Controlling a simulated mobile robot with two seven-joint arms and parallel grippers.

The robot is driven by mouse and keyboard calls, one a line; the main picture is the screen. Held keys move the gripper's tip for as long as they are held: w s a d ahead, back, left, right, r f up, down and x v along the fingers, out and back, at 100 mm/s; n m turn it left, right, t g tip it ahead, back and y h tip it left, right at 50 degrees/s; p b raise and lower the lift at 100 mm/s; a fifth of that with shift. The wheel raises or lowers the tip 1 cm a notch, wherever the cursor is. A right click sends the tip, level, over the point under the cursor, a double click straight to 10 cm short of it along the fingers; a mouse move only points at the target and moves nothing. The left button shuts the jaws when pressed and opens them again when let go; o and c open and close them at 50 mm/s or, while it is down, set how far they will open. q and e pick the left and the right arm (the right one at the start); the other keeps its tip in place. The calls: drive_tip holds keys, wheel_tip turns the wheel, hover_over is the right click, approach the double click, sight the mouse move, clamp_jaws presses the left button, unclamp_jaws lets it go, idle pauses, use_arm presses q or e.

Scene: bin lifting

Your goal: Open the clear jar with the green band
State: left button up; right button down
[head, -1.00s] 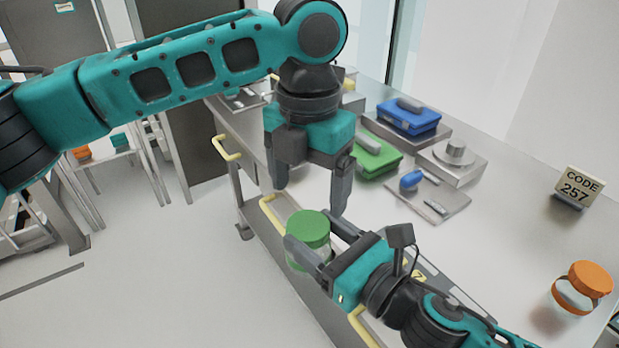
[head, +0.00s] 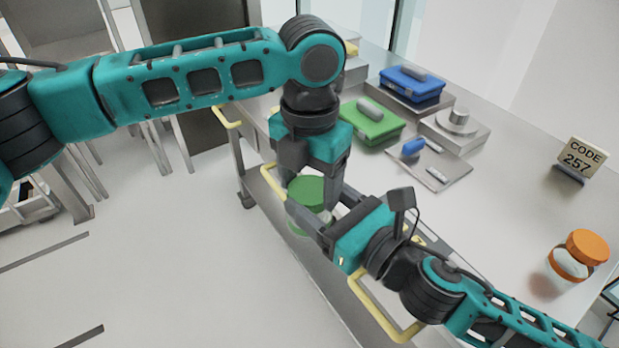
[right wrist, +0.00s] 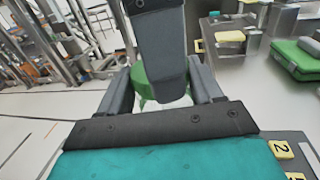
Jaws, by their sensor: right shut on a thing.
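The clear jar (head: 326,217) has a green lid (head: 306,190) and a green band low on its side. My right gripper (head: 308,212) is shut around the jar's body and holds it upright in the air by the cart's near edge. My left gripper (head: 308,190) points down from above, with its fingers on either side of the lid. Whether those fingers touch the lid is unclear. In the right wrist view, a grey part of my left gripper covers most of the green lid (right wrist: 146,88) between my right fingers.
A metal cart top (head: 510,215) holds a jar with an orange lid (head: 587,247), a "CODE 257" sign (head: 584,158), a green case (head: 373,122), a blue case (head: 411,84) and a metal tray (head: 440,170). Yellow handles (head: 385,318) stick out along the cart's near side.

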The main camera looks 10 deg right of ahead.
use_arm(q)
drive_tip(key=c, duration=0.6)
drive_tip(key=o, duration=1.1)
